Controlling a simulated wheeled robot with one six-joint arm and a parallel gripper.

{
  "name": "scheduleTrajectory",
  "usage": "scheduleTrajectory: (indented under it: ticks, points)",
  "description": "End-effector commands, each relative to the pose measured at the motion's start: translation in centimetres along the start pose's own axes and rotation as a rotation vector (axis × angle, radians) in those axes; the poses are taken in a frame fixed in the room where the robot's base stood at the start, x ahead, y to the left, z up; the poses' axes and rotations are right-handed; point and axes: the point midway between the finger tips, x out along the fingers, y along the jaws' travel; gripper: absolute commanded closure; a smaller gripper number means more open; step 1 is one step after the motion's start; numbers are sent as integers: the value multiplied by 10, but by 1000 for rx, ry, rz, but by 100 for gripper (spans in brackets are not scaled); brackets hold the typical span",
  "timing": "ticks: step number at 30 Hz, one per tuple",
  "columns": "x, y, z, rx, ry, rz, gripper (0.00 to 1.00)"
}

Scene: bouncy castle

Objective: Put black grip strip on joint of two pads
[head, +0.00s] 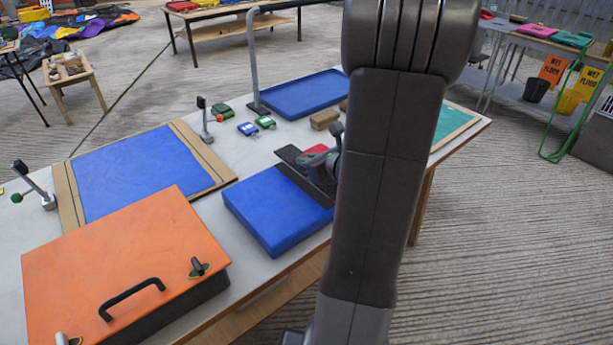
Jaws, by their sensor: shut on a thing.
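A blue pad (270,212) lies at the front edge of the table. The black grip strip (296,163) is a long dark band along the pad's right edge, slanting toward the lower right. My gripper (327,168) is at the strip's right side, shut on it, though my arm hides part of the fingers. My arm also hides the area right of the strip, so I cannot make out a second pad or the joint. I cannot tell whether the strip rests flat on the pad or is held just above it.
An orange box (120,265) with a black handle stands front left. A blue sheet on a board (145,170) lies behind it, with upright clamps (205,120) nearby. A blue tray (303,95), brown blocks (323,120) and small green and blue items (248,128) sit farther back.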

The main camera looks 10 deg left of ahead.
Motion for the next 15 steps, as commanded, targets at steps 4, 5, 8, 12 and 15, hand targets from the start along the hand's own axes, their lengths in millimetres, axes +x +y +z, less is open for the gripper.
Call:
scheduleTrajectory:
  ticks: [4,5,8,12,15]
  points:
    - [8,0,-21,3,1,1,100]
    - [10,0,-25,3,1,1,100]
    - [14,0,-34,1,0,0,100]
    - [15,0,-35,-1,-1,0,100]
    - [15,0,-34,-1,-1,0,100]
